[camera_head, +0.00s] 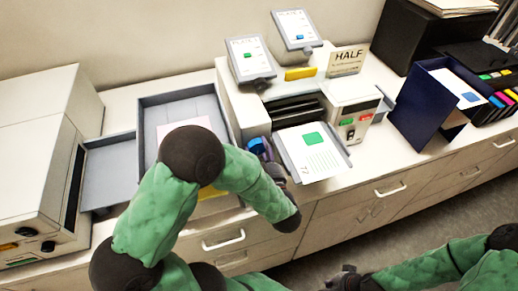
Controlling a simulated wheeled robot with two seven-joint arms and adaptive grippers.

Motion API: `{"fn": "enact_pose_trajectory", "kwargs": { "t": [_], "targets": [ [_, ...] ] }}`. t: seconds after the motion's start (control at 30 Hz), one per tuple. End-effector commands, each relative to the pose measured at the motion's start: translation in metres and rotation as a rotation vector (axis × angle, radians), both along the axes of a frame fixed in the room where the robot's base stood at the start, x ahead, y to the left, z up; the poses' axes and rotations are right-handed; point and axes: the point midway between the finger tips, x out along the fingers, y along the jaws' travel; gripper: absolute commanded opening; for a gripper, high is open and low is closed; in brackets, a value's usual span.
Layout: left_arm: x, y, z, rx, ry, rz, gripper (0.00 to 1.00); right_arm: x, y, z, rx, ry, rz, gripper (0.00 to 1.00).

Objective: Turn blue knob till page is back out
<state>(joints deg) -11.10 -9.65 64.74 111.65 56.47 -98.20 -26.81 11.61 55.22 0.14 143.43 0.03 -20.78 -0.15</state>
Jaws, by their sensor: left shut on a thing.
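The blue knob (256,146) is on the left side of the cream machine in the middle of the counter. My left gripper (267,160) reaches up to it and is shut on it; its fingers and my wrist partly hide the knob. A white page (318,158) with a green square and lines of print lies on the grey tray in front of the machine, just right of my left gripper. My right gripper (346,278) is low at the bottom edge, away from the counter top; its fingers are too dark and small to read.
Two tilted cards (250,58) and a "HALF" sign (347,61) stand on the machine. A box with green and red buttons (354,115) is beside the page. A grey tray (150,106) and a large cream machine (38,160) are left; a navy holder (414,118) is right.

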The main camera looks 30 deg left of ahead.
Motion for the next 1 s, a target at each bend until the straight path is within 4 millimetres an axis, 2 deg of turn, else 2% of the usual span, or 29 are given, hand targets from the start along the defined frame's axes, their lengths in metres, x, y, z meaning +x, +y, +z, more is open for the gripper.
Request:
{"fn": "enact_pose_trajectory", "kwargs": {
  "t": [0.03,0.33,0.37,0.43,0.8,1.0],
  "targets": [
    [-0.003,-0.001,-0.009,-0.002,0.025,-0.003,0.26,0.0,0.0,0.0,0.0,0.0,0.0,0.0],
    [-0.004,-0.001,-0.009,-0.002,0.027,-0.002,0.26,0.0,0.0,-0.001,0.0,0.0,0.0,0.0],
    [-0.004,-0.001,-0.009,-0.002,0.027,-0.002,0.61,0.0,0.0,-0.001,0.0,0.0,0.0,0.0],
    [-0.004,0.0,-0.009,-0.002,0.025,-0.002,0.81,0.0,0.0,-0.001,0.0,0.0,0.0,0.0],
    [-0.002,-0.001,-0.004,-0.001,0.011,-0.002,0.82,0.0,0.0,0.0,0.0,0.0,0.0,0.0],
    [-0.011,-0.014,-0.002,0.0,0.008,-0.005,0.82,0.0,0.0,0.0,0.0,0.0,0.0,0.0]
  ]
}}
